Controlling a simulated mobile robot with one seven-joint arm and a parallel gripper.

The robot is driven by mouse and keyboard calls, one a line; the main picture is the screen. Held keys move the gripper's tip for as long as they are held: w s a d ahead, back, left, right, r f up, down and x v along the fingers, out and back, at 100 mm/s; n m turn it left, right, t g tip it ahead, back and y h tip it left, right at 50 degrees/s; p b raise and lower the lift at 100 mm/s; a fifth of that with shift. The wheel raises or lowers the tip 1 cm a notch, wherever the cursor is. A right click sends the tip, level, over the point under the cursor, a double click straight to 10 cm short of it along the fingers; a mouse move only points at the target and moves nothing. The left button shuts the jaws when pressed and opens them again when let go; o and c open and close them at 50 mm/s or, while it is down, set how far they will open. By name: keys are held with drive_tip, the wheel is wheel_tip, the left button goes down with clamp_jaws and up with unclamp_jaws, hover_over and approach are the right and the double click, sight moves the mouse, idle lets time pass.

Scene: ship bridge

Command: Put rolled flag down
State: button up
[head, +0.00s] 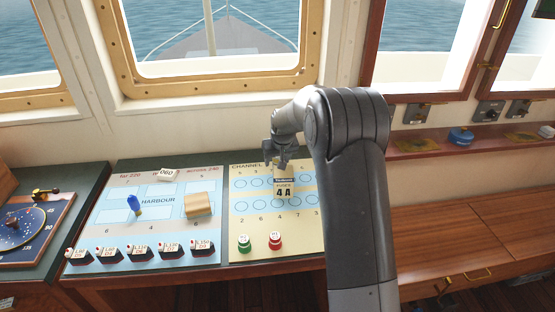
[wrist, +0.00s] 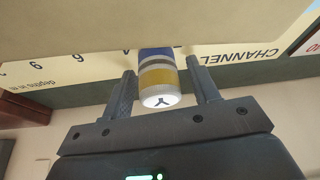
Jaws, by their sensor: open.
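The rolled flag (wrist: 158,75) shows in the wrist view as a short cylinder with blue, grey, yellow and white bands and a dark Y-shaped mark on its white end. My gripper (wrist: 162,70) is open around it, with one finger on each side and a visible gap to each. In the head view my gripper (head: 281,160) is over the far edge of the channel board (head: 240,222). I cannot make out the flag in the head view. The wrist view does not show clearly what the flag rests on.
The harbour board (head: 120,225) at left holds a blue peg (head: 134,204), a wooden block (head: 199,204) and several labelled blocks. Green (head: 244,242) and red (head: 275,241) pieces stand at the channel board's front. The window wall is behind.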

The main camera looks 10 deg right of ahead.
drive_tip(key=s+d+r, duration=0.2)
drive_tip(key=s+r, duration=1.1)
drive_tip(key=r, duration=0.4)
drive_tip(key=s+d+m+t, duration=0.1)
drive_tip(key=s+d, duration=0.1)
drive_tip(key=s, duration=3.1)
drive_tip(key=shift+r+m+h, duration=0.3)
drive_tip(key=shift+r+m, duration=0.1)
